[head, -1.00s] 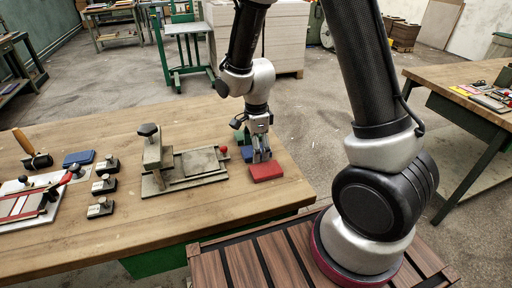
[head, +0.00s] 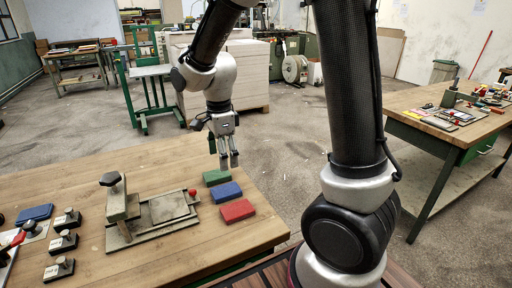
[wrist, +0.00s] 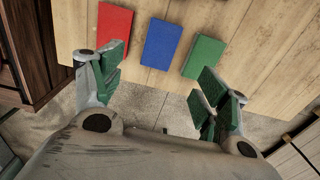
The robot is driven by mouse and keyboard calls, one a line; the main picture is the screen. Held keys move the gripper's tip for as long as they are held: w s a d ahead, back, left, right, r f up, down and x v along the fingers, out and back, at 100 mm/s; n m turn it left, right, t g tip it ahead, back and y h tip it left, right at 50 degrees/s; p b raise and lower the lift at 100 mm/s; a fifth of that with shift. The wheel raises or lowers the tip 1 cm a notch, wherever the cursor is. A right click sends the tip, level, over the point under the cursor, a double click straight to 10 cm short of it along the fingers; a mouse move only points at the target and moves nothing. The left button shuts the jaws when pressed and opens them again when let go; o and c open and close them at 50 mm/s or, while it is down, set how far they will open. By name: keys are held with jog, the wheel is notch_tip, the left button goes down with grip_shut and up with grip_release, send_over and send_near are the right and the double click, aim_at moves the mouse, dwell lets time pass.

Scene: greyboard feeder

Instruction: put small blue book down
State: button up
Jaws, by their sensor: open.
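The small blue book (head: 226,192) lies flat near the right end of the wooden table, between a red book (head: 237,210) and a green book (head: 216,177). In the wrist view the blue book (wrist: 162,43) lies in the middle, with the red book (wrist: 113,25) left and the green book (wrist: 203,57) right, with gaps between them. My gripper (head: 229,160) is open and empty, raised beyond the books. Its green-padded fingers are spread apart in the wrist view (wrist: 160,88), with bare floor and the table edge between them.
A metal press jig (head: 150,212) with a red knob stands left of the books. Several small knobbed blocks (head: 64,242) and another blue object (head: 35,212) lie farther left. A second table (head: 430,105) with tools stands at right. Bare wood surrounds the books.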

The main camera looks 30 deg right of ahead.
jog(key=s+d+r+n+t, duration=0.2)
jog(key=s+d+r+n, duration=0.5)
jog(key=s+n, duration=0.2)
jog(key=s+d+r+n+t, duration=0.2)
jog(key=s+d+r+n, duration=0.5)
jog(key=s+d+n, duration=0.1)
jog(key=shift+s+r+n, duration=0.3)
jog(key=shift+s+n, duration=0.2)
jog(key=shift+s, duration=0.55)
dwell(0.9)
